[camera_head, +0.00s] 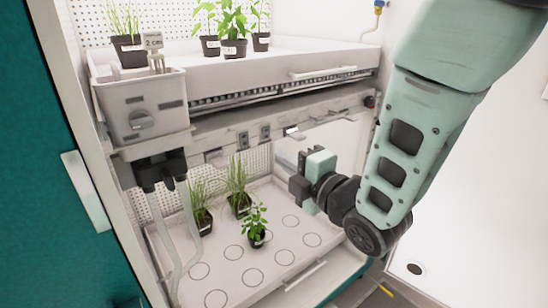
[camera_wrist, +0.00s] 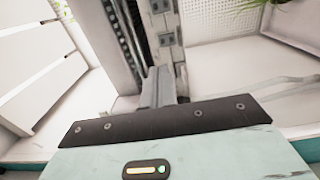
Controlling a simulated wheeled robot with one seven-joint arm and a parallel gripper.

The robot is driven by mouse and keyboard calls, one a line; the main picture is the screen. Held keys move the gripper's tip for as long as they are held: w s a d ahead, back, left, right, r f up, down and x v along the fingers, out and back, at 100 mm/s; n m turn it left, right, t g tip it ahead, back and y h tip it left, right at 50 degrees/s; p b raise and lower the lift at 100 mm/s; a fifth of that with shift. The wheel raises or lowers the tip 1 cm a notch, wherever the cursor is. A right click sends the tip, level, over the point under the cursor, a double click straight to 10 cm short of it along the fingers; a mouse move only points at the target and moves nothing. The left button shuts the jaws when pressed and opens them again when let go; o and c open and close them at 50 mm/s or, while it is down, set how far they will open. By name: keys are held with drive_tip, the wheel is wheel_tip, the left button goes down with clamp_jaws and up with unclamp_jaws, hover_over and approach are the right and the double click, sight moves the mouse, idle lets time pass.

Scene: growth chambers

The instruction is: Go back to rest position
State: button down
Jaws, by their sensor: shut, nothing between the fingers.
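My gripper (camera_head: 300,178) is in front of the open growth chamber, at the right of its lower level, above the lower tray (camera_head: 186,282). Its fingers point left in the head view. In the wrist view the fingers (camera_wrist: 158,85) are together with nothing between them. My pale green arm comes down from the upper right. The gripper appears apart from the plants, though its exact distance from the shelf edge is hard to tell.
Two grassy pots (camera_head: 238,203) and a leafy pot (camera_head: 257,238) stand on the lower tray among empty circles. Several potted plants stand on the upper shelf (camera_head: 290,68).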

drive_tip(key=shift+s+d, duration=0.4)
drive_tip(key=shift+s, duration=0.2)
drive_tip(key=s+d+m+g+h+p, duration=0.1)
drive_tip(key=s+d+m+g+h, duration=0.2)
drive_tip(key=s+m+g, duration=0.2)
drive_tip(key=s+d+f+m+g+h+p, duration=0.1)
drive_tip(key=s+m+g, duration=0.4)
drive_tip(key=s, duration=0.6)
drive_tip(key=s+d+f+m+g+h+p, duration=0.1)
drive_tip(key=s+d+m+g+h, duration=0.3)
drive_tip(key=s+m, duration=0.3)
drive_tip(key=shift+s+d+g+h+p, duration=0.35)
drive_tip(key=shift+s+g+h, duration=0.15)
drive_tip(key=shift+s+h, duration=0.3)
